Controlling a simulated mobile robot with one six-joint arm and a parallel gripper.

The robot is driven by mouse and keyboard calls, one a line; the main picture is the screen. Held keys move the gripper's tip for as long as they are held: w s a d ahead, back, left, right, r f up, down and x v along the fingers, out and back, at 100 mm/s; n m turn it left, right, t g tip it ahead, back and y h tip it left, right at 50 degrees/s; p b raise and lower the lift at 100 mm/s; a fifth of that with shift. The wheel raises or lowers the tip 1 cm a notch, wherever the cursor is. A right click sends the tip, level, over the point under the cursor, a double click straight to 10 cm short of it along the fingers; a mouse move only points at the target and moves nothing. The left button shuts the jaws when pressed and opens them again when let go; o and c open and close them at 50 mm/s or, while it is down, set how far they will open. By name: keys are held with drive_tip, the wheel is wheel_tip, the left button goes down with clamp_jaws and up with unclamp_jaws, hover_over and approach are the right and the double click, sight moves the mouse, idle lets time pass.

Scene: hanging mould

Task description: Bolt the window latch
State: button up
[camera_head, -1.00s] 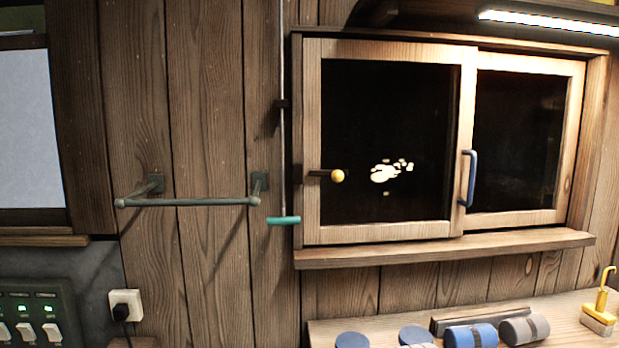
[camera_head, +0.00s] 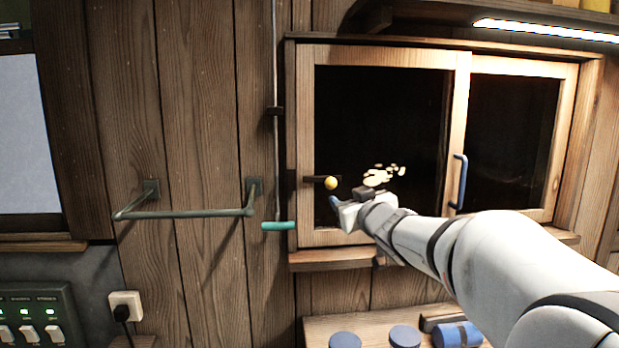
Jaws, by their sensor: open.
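The window (camera_head: 458,130) has two wooden-framed sliding panes in the plank wall. The latch (camera_head: 331,183) shows as a yellow round knob on a short dark bar at the left side of the left pane's frame. My gripper (camera_head: 338,208) is just below and right of the knob, in front of the left pane. It is open, and I see nothing between its fingers. It looks apart from the knob, though the depth is hard to judge. My arm hides part of the lower frame and sill.
A blue handle (camera_head: 459,181) stands on the right part of the window. A thin vertical rod with a teal grip (camera_head: 279,226) hangs left of the window, near a grey towel rail (camera_head: 185,213). A pale mould patch (camera_head: 384,175) shows on the left pane. Rollers lie on the bench below.

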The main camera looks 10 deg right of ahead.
sight(334, 185)
drive_tip(key=shift+n+y, duration=0.3)
drive_tip(key=w, duration=0.2)
drive_tip(key=w+a, duration=0.1)
drive_tip(key=w, duration=0.2)
drive_tip(key=w+a+r+p, duration=0.1)
drive_tip(key=w, duration=0.2)
clamp_jaws()
idle(0.3)
